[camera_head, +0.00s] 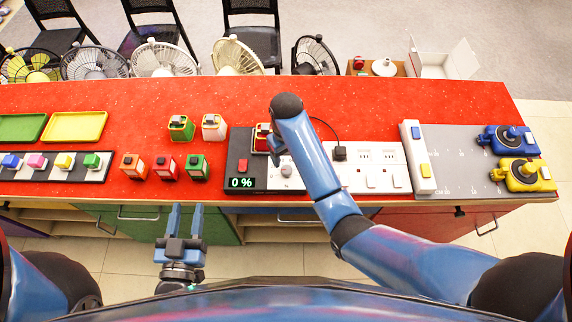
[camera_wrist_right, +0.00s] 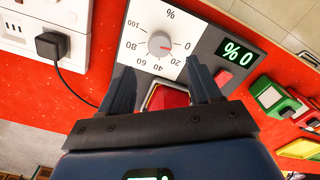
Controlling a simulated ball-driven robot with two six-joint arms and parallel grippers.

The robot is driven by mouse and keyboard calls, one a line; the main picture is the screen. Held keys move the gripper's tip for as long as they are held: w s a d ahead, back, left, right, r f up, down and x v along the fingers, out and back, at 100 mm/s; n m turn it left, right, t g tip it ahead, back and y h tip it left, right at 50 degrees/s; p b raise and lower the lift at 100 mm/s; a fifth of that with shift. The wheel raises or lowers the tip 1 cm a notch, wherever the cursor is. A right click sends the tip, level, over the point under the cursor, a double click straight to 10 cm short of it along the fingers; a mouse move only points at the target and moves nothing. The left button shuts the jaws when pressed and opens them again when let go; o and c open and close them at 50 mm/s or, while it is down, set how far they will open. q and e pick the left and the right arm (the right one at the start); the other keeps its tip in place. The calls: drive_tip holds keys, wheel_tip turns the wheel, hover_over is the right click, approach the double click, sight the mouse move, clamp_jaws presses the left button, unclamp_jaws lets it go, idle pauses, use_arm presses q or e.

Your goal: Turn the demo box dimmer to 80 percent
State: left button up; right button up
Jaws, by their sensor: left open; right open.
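The demo box stands on the red counter, with a white dial plate (camera_head: 300,177) and a dark panel. Its grey dimmer knob (camera_head: 286,170) also shows in the right wrist view (camera_wrist_right: 160,43), its red mark pointing towards 0 on a scale up to 100. The green display (camera_head: 240,183) reads 0 %. My right gripper (camera_wrist_right: 163,88) is open and empty. Its fingertips are close to the plate, with the knob just beyond them and not between them. In the head view my right arm hides it. My left gripper (camera_head: 184,215) is open and empty before the counter's front edge.
A red block-like item (camera_wrist_right: 168,97) lies between and below my right fingers. A red button (camera_head: 242,165) is left of the dial. A black plug (camera_head: 339,153) with a cable sits in the socket panel. Coloured boxes stand to the left; the counter's back is clear.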

sight(286, 168)
wheel_tip(286, 168, down, 7)
drive_tip(key=shift+f+p, duration=0.15)
drive_tip(key=shift+p, duration=0.25)
drive_tip(key=shift+c, duration=0.2)
drive_tip(key=c, duration=1)
